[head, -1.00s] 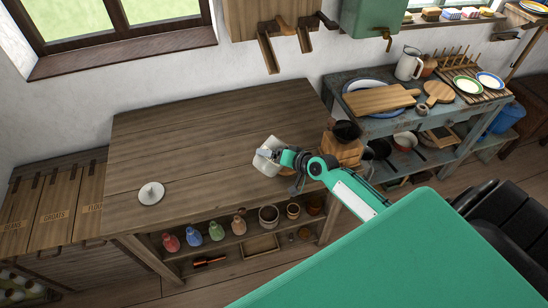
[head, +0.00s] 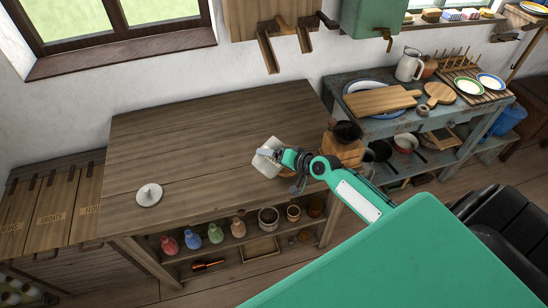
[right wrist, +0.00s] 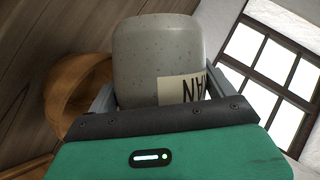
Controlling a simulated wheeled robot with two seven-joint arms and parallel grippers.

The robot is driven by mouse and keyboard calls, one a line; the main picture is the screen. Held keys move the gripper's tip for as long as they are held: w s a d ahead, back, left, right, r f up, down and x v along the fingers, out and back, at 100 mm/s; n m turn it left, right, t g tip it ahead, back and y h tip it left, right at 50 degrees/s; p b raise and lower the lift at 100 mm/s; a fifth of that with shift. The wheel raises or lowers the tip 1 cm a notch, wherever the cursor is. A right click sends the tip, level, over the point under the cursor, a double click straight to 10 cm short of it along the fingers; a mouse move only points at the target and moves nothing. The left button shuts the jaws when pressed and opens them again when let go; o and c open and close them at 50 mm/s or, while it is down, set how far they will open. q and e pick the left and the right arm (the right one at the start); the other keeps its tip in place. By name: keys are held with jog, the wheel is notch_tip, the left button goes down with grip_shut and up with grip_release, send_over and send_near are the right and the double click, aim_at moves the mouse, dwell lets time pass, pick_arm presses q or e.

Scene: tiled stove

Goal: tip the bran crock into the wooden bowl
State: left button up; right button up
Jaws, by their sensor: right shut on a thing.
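The bran crock (head: 265,163) is a pale grey pot above the right part of the wooden table. My right gripper (head: 277,156) is shut on it and holds it tilted. In the right wrist view the crock (right wrist: 157,55) fills the middle between the fingers, with part of its label showing. The wooden bowl (right wrist: 72,92) is beside and beyond the crock there, partly covered by it and the gripper. In the head view the bowl is mostly hidden by the crock and my arm. I cannot see whether bran is falling. My left gripper is out of view.
A white lid-like disc with a knob (head: 149,195) lies at the table's left front. The rest of the wooden table (head: 200,135) is clear. Coloured bottles (head: 192,238) and pots stand on the shelf below.

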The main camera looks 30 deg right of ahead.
dwell(0.5)
jog(key=shift+d+f+m+y+b, duration=0.15)
jog(key=shift+m+y+b, duration=0.2)
jog(key=shift+b, duration=0.75)
jog(key=shift+m+b, duration=0.25)
jog(key=shift+b, duration=0.15)
jog(key=shift+w+d+m+y+b, duration=0.15)
jog(key=shift+m+y+b, duration=0.4)
jog(key=shift+b, duration=0.4)
jog(key=shift+r+b, duration=0.3)
jog(key=shift+d+m, duration=0.1)
jog(key=shift+m, duration=0.15)
dwell(0.4)
jog(key=shift+d+r+m+y+b, duration=0.2)
jog(key=shift+m+y+b, duration=0.1)
jog(key=shift+y+b, duration=0.25)
jog(key=shift+r+m+b, duration=0.3)
jog(key=shift+m, duration=0.1)
